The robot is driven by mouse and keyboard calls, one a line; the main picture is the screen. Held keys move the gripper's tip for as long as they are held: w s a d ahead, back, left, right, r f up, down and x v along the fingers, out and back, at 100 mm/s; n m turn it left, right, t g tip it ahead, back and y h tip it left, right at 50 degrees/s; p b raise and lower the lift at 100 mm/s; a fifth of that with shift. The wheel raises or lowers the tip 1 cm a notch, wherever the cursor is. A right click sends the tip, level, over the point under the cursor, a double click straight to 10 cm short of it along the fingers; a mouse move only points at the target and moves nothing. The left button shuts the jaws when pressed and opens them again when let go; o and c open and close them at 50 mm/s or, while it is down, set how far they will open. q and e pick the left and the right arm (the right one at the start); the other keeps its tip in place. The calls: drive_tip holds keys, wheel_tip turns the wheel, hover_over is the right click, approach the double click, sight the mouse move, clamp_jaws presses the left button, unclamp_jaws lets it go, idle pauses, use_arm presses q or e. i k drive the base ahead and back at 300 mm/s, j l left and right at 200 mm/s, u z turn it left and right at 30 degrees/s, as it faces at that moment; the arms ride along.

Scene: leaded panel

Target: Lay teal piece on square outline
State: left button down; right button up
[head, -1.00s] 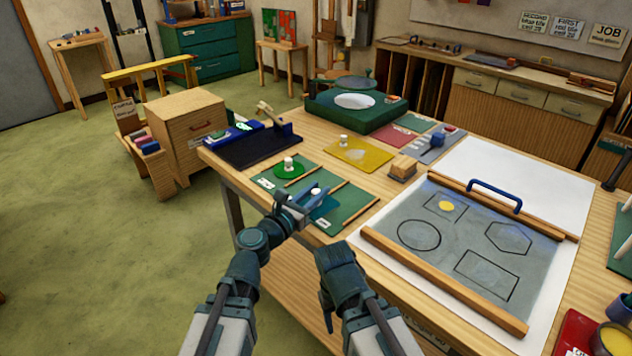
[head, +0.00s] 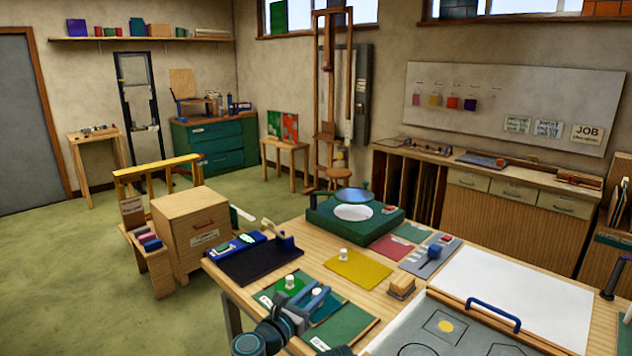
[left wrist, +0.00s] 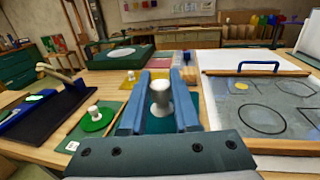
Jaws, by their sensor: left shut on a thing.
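My left gripper (head: 314,297) is shut on the white knob of the teal piece (head: 327,309), over the green mat (head: 350,325). In the left wrist view the knob (left wrist: 160,98) stands between the two blue fingers, with the teal sheet (left wrist: 160,125) below them. I cannot tell whether the piece touches the mat. On the grey panel (head: 400,325) to the right, a four-sided outline (head: 432,328) has a yellow disc (head: 446,326) inside it. The lower panel is cut off in the head view. My right gripper is out of view.
A green disc with a knob (head: 289,283) lies left of my left gripper. A yellow sheet (head: 358,269) and a small wooden block (head: 402,288) lie beyond. A blue handle (head: 493,312) stands up at the panel's far edge. Blank white paper (head: 525,285) lies behind it.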

sight(445, 325)
drive_tip(key=i+j, duration=0.1)
drive_tip(key=j, duration=0.25)
drive_tip(key=i+j+z, duration=0.1)
drive_tip(key=j, duration=0.3)
drive_tip(key=i+j, duration=0.1)
drive_tip(key=j, duration=0.3)
drive_tip(key=z, duration=1.95)
